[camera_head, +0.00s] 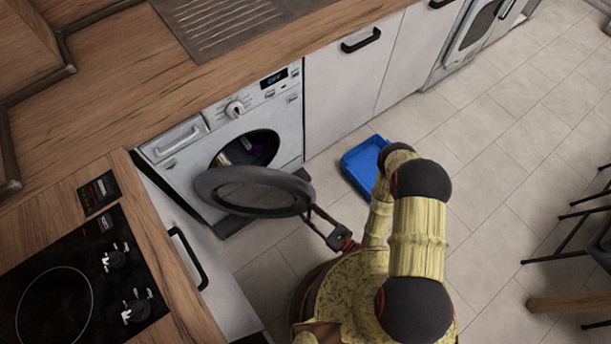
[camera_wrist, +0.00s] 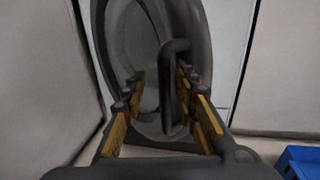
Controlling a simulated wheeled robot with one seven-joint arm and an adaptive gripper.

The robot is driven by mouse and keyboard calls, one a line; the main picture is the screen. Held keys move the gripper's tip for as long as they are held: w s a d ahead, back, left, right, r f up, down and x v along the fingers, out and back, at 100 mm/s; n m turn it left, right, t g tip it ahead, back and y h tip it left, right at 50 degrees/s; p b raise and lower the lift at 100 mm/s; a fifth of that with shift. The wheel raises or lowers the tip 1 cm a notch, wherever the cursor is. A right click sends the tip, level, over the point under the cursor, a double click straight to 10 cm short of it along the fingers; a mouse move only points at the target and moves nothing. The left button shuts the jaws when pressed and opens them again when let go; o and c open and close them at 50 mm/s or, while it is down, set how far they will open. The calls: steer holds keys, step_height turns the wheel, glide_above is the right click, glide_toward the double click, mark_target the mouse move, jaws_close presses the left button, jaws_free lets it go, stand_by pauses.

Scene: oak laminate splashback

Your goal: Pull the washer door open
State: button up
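The white washer (camera_head: 268,106) stands under the counter with its dark round door (camera_head: 250,192) swung well outward. The drum opening (camera_head: 262,146) is exposed, with something purple and pale inside. My gripper (camera_head: 313,212) is at the right edge of the door in the head view. In the wrist view, the door (camera_wrist: 128,45) fills the upper left, and a dark upright handle (camera_wrist: 170,85) stands between my fingers (camera_wrist: 160,82). The fingers are apart, with a gap visible left of the handle. Contact on the right side is unclear.
A blue tray (camera_head: 362,163) lies on the floor right of the washer; its corner shows in the wrist view (camera_wrist: 300,160). The counter with the cooktop (camera_head: 75,290) is at the left. Chairs (camera_head: 585,240) stand at the right.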

steer(key=w+a+b, duration=0.3)
steer(key=w+b, duration=0.1)
steer(key=w, duration=2.5)
steer(key=shift+w+b, duration=0.2)
steer(key=shift+b, duration=0.1)
